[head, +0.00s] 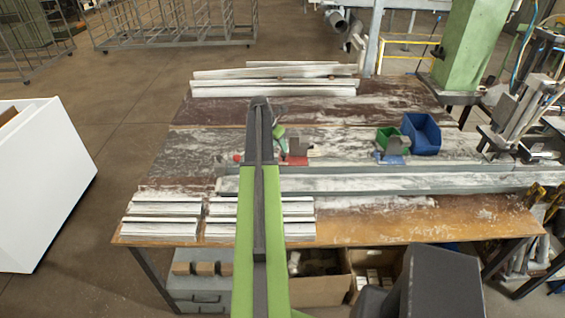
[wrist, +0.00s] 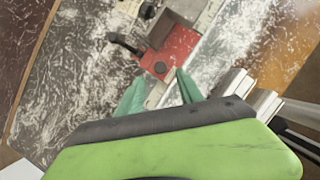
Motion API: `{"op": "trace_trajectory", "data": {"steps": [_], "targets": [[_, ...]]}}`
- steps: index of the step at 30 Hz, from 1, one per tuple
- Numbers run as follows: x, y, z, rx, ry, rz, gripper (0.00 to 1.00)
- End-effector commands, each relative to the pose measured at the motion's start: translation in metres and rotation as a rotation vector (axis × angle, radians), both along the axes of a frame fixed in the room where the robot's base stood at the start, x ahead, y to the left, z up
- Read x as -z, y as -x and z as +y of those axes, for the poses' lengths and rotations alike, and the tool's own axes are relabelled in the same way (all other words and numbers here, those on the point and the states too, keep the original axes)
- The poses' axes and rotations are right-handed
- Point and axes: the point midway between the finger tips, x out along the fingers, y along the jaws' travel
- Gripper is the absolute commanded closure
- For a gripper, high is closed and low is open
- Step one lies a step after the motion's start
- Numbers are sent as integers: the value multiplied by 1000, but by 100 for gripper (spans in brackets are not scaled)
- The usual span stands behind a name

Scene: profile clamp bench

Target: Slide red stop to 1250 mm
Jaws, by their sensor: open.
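The red stop (head: 296,160) sits on the bench beside the long rail (head: 400,182), just right of my arm, with a dark upright block on it. In the wrist view the red stop (wrist: 180,45) has a black round knob on its face and a black handle at its left. My gripper (wrist: 160,90) is open, its two teal fingers apart and empty, just short of the red stop. In the head view my arm hides most of the gripper; one teal finger (head: 279,132) shows. Scale numbers are not readable.
A blue stop (head: 392,159) stands farther right, in front of a green bin (head: 386,138) and a blue bin (head: 421,135). White profiles (head: 160,218) lie at the front left and more (head: 275,88) at the back. A green machine column (head: 470,45) stands back right.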

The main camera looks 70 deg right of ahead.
Motion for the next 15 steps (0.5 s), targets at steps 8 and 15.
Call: {"op": "trace_trajectory", "data": {"steps": [8, 15], "targets": [[56, 8, -19, 1, 0, 0, 56], [56, 9, -21, 0, 0, 0, 56]]}}
